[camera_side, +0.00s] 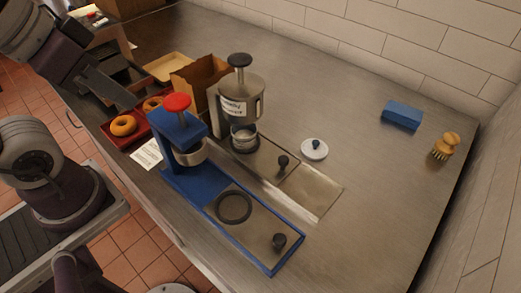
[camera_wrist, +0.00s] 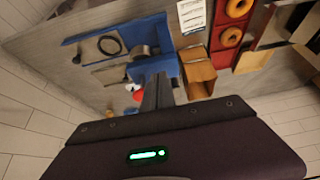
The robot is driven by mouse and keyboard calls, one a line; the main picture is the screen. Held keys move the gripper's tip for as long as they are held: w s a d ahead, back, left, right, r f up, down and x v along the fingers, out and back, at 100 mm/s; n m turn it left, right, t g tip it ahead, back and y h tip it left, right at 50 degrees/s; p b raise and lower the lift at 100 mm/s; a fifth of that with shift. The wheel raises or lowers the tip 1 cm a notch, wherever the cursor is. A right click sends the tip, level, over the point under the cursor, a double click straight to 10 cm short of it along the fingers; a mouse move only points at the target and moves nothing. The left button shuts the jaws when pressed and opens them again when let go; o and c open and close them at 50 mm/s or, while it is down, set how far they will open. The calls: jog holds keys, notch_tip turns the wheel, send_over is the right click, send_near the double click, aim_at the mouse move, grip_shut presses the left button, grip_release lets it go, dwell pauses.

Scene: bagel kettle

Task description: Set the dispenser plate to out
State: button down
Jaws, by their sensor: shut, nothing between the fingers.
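A blue dispenser (camera_side: 180,133) with a red knob (camera_side: 176,103) stands mid-counter. Its blue-edged plate (camera_side: 254,233) extends toward the lower right, with a black ring (camera_side: 234,207) and a black knob (camera_side: 279,241) on it. The wrist view shows the ring (camera_wrist: 110,45) and plate knob (camera_wrist: 76,59) at upper left. Behind it stands a grey metal dispenser (camera_side: 240,98) with its own plate (camera_side: 265,160) and black knob (camera_side: 283,162). My gripper (camera_side: 128,101) is shut and empty, up and left of both dispensers; its fingers (camera_wrist: 158,92) show in the wrist view.
A red tray (camera_side: 108,134) with orange bagels (camera_side: 123,125) and a cardboard box (camera_side: 190,80) stand left of the dispensers. A white lid (camera_side: 314,149), a blue block (camera_side: 402,115) and a brush (camera_side: 445,146) lie to the right. The right side of the counter is mostly free.

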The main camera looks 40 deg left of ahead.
dwell(0.4)
jog(key=c, duration=1.8)
grip_release()
jog(key=shift+r, duration=0.2)
jog(key=o, duration=0.5)
notch_tip(320, 180, up, 5)
jog(key=shift+f, duration=0.1)
jog(key=w+d+r+m+g, duration=0.1)
jog(key=w+d+r+g, duration=0.2)
jog(key=w, duration=0.4)
jog(key=m+g, duration=0.3)
jog(key=m, duration=0.1)
send_over(284, 159)
notch_tip(284, 159, down, 4)
notch_tip(284, 159, down, 25)
jog(key=shift+f, duration=0.1)
grip_shut()
